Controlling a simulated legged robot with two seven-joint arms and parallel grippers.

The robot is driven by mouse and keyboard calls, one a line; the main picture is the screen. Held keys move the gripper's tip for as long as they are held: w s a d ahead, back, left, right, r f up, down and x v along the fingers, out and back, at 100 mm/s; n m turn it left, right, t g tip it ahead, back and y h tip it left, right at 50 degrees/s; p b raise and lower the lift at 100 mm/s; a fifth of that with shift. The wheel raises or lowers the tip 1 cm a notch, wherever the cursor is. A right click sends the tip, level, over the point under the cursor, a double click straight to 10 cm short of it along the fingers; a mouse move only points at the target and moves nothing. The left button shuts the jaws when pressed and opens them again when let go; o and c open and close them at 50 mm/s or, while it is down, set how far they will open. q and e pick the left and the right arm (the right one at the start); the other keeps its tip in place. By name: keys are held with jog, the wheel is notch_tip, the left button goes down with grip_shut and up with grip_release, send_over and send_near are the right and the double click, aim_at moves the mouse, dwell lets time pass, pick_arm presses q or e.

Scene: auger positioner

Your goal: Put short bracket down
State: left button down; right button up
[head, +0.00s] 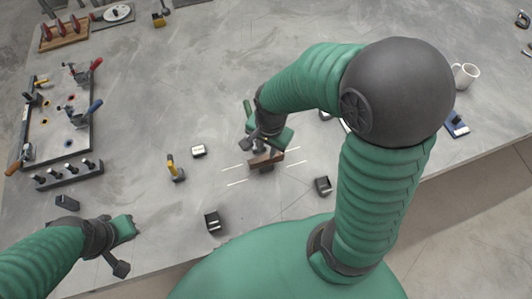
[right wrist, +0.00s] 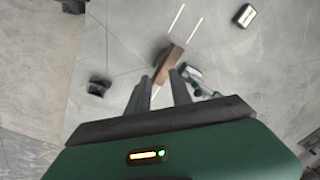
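The short bracket, a small brown block (head: 266,158), is under my right gripper (head: 262,150), over the white marked lines in the middle of the table. In the right wrist view the brown block (right wrist: 170,60) lies between and just beyond the tips of my right gripper (right wrist: 160,76), whose fingers close in on it from both sides. A silver part (right wrist: 190,72) shows beside the block. Whether the bracket touches the table is hard to tell. My left gripper (head: 122,230) is at the lower left, away from the bracket; its fingers are not clear.
Several small dark-and-silver blocks stand around the lines, one at the right (head: 323,186) and one in front (head: 213,221). A yellow-handled tool (head: 174,168) is to the left. A fixture board (head: 84,145) stands far left, a white mug (head: 466,75) far right.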

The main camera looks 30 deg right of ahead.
jog(key=s+a+n, duration=0.1)
jog(key=n, duration=0.3)
jog(key=s+n+t, duration=0.1)
jog(key=n, duration=0.3)
jog(key=s+a+r+n, duration=0.1)
jog(key=n, duration=0.3)
jog(key=shift+a+r+t, duration=0.1)
jog(key=shift+a+t, duration=0.2)
jog(key=shift+w, duration=0.1)
